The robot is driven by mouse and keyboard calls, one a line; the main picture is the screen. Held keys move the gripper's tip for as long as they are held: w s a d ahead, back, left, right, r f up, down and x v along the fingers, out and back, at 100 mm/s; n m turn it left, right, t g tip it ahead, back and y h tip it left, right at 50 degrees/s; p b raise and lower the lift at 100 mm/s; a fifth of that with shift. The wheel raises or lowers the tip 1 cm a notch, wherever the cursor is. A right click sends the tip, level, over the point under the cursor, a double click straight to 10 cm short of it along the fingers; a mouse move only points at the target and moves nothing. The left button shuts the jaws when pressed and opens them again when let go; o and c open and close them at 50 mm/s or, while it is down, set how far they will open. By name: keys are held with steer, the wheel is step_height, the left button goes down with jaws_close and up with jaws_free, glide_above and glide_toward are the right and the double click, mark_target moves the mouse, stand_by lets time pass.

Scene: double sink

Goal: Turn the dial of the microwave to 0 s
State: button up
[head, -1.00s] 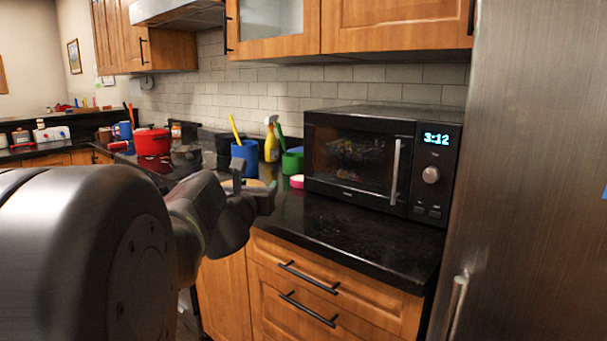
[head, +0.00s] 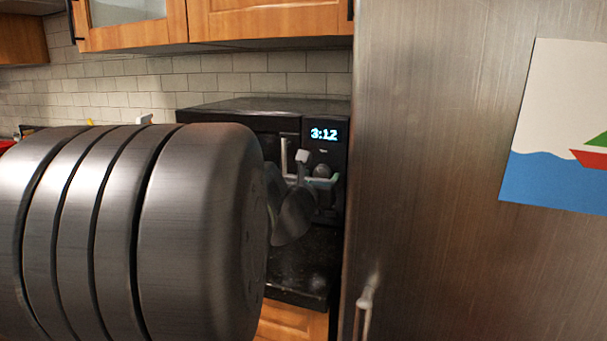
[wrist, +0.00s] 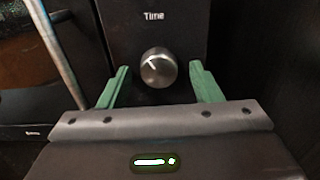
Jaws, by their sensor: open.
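The black microwave (head: 240,107) stands on the counter, its left part hidden behind my arm. Its blue display (head: 324,134) reads 3:12. The round silver dial (head: 322,171) sits below the display. In the wrist view the dial (wrist: 158,68) is under the "Time" label, and its light mark points to the upper left. My gripper (head: 318,168) is in front of the control panel. In the wrist view my gripper (wrist: 159,84) is open, with one green finger to each side of the dial. There is a gap on both sides, and neither finger visibly touches it.
The microwave's vertical door handle (wrist: 60,55) is close to the left finger. The steel fridge (head: 430,170) stands right beside the microwave, with its handle (head: 364,305) low down. Wooden cabinets (head: 270,20) hang above. Little counter (head: 300,270) shows.

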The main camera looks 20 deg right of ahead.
steer(key=c, duration=1)
steer(key=shift+n, duration=0.3)
